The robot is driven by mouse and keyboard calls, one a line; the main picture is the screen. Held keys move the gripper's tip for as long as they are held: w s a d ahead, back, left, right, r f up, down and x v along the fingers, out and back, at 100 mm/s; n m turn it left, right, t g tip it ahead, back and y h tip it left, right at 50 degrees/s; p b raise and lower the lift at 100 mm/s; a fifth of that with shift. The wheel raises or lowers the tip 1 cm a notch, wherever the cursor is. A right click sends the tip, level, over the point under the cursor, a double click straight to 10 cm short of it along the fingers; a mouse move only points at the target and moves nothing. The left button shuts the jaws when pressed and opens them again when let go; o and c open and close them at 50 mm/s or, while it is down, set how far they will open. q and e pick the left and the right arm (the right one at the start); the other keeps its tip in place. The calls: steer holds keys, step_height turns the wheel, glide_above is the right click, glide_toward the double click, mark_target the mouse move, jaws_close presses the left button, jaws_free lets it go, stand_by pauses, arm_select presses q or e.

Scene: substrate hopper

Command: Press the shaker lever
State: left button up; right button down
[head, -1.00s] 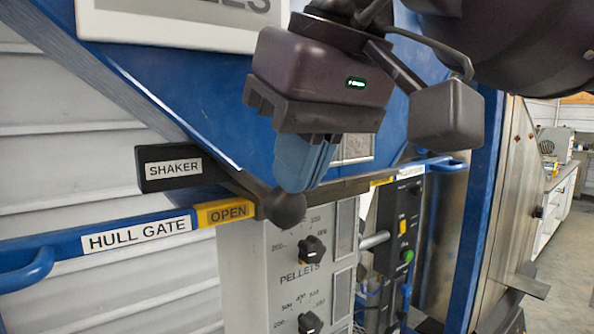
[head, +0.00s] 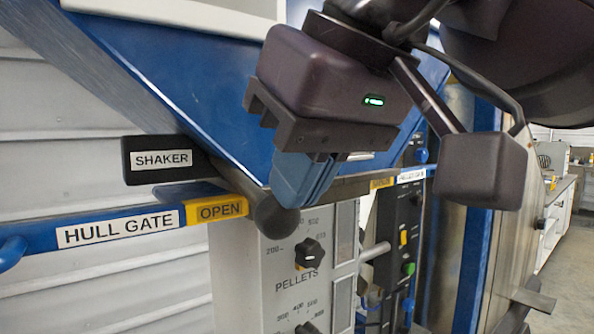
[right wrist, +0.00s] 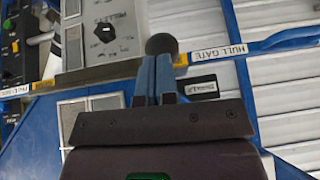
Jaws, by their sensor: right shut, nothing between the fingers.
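The shaker lever is a dark rod ending in a round black knob (head: 277,214), below the blue hopper edge. A black plate labelled SHAKER (head: 160,159) sits to its left. My right gripper (head: 292,200) has blue fingers, shut and empty, pointing down with the tips right at the knob and partly covering it. In the right wrist view the shut fingers (right wrist: 154,60) reach to the knob (right wrist: 161,44). I cannot tell whether they touch it. My left gripper is not in view.
Blue rails with the HULL GATE label (head: 118,229) and the yellow OPEN label (head: 221,209) run beside the knob. A grey PELLETS dial panel (head: 250,270) stands below. The blue hopper wall (head: 190,90) slopes close behind the gripper. Open floor shows at far right.

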steer(key=p+v, duration=0.1)
steer(key=v, duration=0.9)
steer(key=shift+d+r, duration=0.15)
steer(key=shift+r, duration=0.15)
steer(key=shift+s, duration=0.1)
